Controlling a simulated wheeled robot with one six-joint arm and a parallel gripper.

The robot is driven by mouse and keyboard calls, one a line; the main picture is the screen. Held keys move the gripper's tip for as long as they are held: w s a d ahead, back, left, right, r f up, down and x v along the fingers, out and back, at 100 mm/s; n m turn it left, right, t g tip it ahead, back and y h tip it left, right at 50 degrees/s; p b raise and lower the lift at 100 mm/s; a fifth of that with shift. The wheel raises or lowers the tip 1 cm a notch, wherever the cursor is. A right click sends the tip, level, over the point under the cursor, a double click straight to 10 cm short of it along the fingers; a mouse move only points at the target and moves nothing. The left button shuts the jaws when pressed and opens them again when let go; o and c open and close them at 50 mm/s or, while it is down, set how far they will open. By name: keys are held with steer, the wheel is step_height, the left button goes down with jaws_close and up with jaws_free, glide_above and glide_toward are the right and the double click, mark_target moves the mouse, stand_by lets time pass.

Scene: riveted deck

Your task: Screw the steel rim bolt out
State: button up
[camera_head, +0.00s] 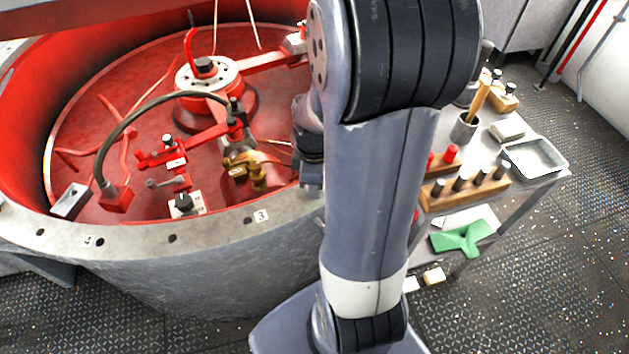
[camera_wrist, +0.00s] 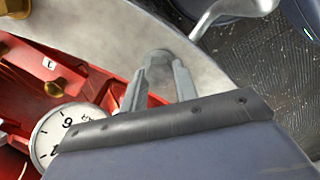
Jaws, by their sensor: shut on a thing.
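In the wrist view my gripper (camera_wrist: 160,76) reaches over the pale steel rim (camera_wrist: 110,40). Its two grey fingers are shut on the steel rim bolt (camera_wrist: 159,57), whose rounded grey head shows between the fingertips. The bolt appears to sit at the rim; how far it stands out of its hole cannot be told. In the head view the curved rim (camera_head: 130,237) of the red vessel shows dark holes and numbered tags. My arm hides the gripper and the bolt there.
Inside the red vessel (camera_head: 75,135) are a central hub (camera_head: 207,75), a curved black hose (camera_head: 135,112) and brass fittings (camera_head: 245,172). A round dial (camera_wrist: 55,130) lies near my gripper. At right a cart holds a wooden rack (camera_head: 465,188), metal tray (camera_head: 535,158) and green piece (camera_head: 462,239).

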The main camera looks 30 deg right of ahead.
steer(key=n, duration=0.5)
steer(key=shift+s+a+f+n, duration=0.1)
steer(key=shift+s+f+n, duration=0.05)
steer(key=shift+n, duration=0.15)
steer(key=n, duration=0.9)
steer(key=shift+s+n, duration=0.1)
steer(key=shift+n, duration=2.6)
steer(key=o, duration=1)
steer(key=shift+c, duration=0.2)
